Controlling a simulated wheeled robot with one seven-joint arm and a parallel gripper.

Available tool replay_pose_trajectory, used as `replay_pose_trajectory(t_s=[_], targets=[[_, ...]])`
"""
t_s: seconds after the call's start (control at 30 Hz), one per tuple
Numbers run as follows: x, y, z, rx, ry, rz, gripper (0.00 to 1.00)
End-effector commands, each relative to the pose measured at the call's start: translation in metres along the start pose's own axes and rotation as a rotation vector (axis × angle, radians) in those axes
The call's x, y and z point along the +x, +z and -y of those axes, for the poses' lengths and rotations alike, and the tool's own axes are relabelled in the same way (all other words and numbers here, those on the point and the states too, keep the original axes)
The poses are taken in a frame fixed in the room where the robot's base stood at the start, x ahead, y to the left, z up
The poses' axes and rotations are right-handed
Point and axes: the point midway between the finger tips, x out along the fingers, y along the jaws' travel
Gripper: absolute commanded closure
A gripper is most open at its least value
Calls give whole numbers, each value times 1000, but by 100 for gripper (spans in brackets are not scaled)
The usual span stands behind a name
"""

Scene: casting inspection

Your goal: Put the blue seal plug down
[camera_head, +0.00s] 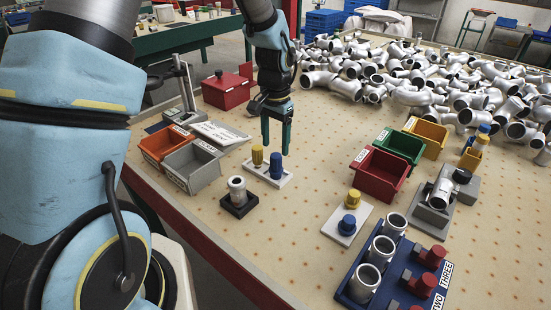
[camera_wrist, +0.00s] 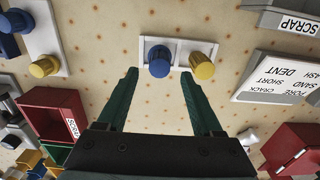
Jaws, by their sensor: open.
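A blue seal plug (camera_head: 276,167) stands upright on a small white tray (camera_head: 286,183), with a yellow plug (camera_head: 257,155) beside it. In the wrist view the blue plug (camera_wrist: 159,61) lies in line with the gap between my fingers, and the yellow plug (camera_wrist: 202,66) is just right of it. My gripper (camera_head: 277,148) is open and empty, pointing down just above the blue plug. The fingertips (camera_wrist: 159,73) appear clear of both plugs. Another white tray (camera_head: 337,230) to the right holds a second blue plug (camera_head: 349,225) and a yellow plug (camera_head: 353,198).
Orange (camera_head: 150,146) and grey (camera_head: 177,170) bins stand to the left, and a black fixture with a casting (camera_head: 237,190) stands in front. Red (camera_head: 381,174), green and yellow bins are to the right. A blue rack (camera_head: 345,297) is at front right. Castings are heaped behind.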

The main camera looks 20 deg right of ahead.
Motion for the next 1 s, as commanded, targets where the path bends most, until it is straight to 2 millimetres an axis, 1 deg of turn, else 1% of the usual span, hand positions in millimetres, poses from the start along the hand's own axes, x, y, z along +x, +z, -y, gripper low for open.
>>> replay_pose_trajectory(t_s=[0.1, 0.2, 0.3, 0.4, 0.57, 0.63, 0.67, 0.77, 0.8, 0.87, 0.9, 1.0], targets=[[-23, -1, 0, -2, -1, -5, 32], [-38, -1, 0, 0, -1, -4, 32], [-49, -1, 0, 0, -1, -3, 32], [-55, 0, 0, -1, 1, -1, 32], [-58, 1, 1, -4, 1, 0, 32], [-60, 9, 10, -34, -2, -4, 32], [-61, 17, 16, -60, -4, -6, 32], [-69, 62, 54, -218, -18, -24, 32], [-72, 88, 70, -304, -23, -34, 32], [-76, 130, 90, -440, -32, -52, 32], [-78, 157, 100, -531, -38, -65, 32], [-80, 217, 112, -731, -50, -94, 32]])
